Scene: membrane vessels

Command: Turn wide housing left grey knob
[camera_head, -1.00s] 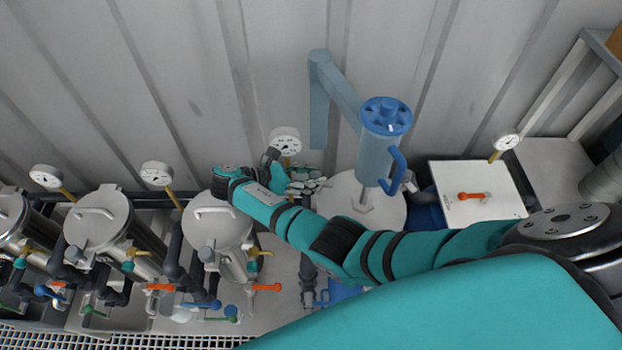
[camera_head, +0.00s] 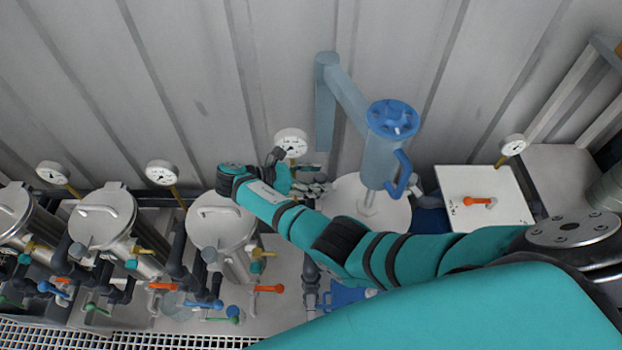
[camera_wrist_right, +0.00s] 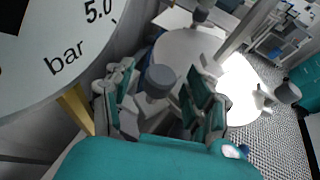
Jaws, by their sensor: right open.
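The wide housing (camera_head: 372,215) has a pale round lid and stands right of the middle in the head view. Its lid also shows in the right wrist view (camera_wrist_right: 190,50). A grey knob (camera_wrist_right: 158,78), apparently the left one, shows between the fingers in the wrist view. My right gripper (camera_head: 312,187) is at the left side of the housing. In the wrist view the right gripper (camera_wrist_right: 162,95) is open, one finger on each side of the knob; I cannot tell if they touch it. In the head view my arm hides the knob. My left gripper is out of view.
A pressure gauge (camera_head: 291,143) stands close to the right gripper and fills the upper left of the wrist view. A blue-handled device (camera_head: 384,150) hangs over the housing. Several steel vessels (camera_head: 222,222) stand to the left. A white box (camera_head: 485,200) is on the right.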

